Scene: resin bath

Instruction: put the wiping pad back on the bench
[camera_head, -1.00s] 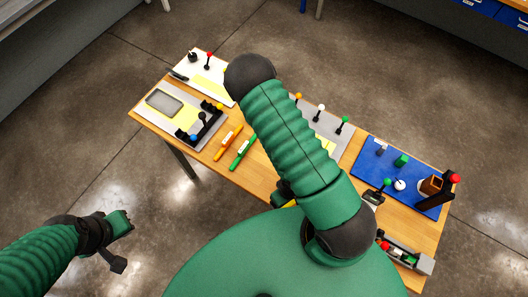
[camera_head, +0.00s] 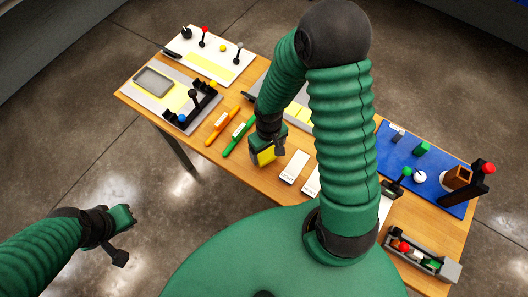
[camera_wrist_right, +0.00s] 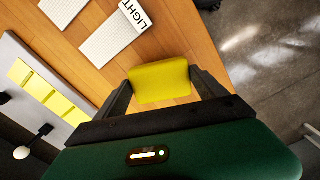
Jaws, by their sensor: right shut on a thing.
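The yellow wiping pad (camera_head: 266,156) is in my right gripper (camera_head: 268,150), over the near part of the wooden bench (camera_head: 262,184). In the right wrist view the pad (camera_wrist_right: 160,82) sits between the two dark fingers of the right gripper (camera_wrist_right: 163,88), with bench wood behind it. I cannot tell whether its underside touches the wood. My left gripper (camera_head: 122,232) hangs over the floor left of the bench, away from everything; its jaw opening is not clear.
White labelled cards (camera_head: 293,167) lie right of the pad; one reads LIGHT in the wrist view. Orange (camera_head: 222,126) and green (camera_head: 238,136) bars lie to its left. A blue mat (camera_head: 430,172) with small parts is at right. The bench's near edge is close.

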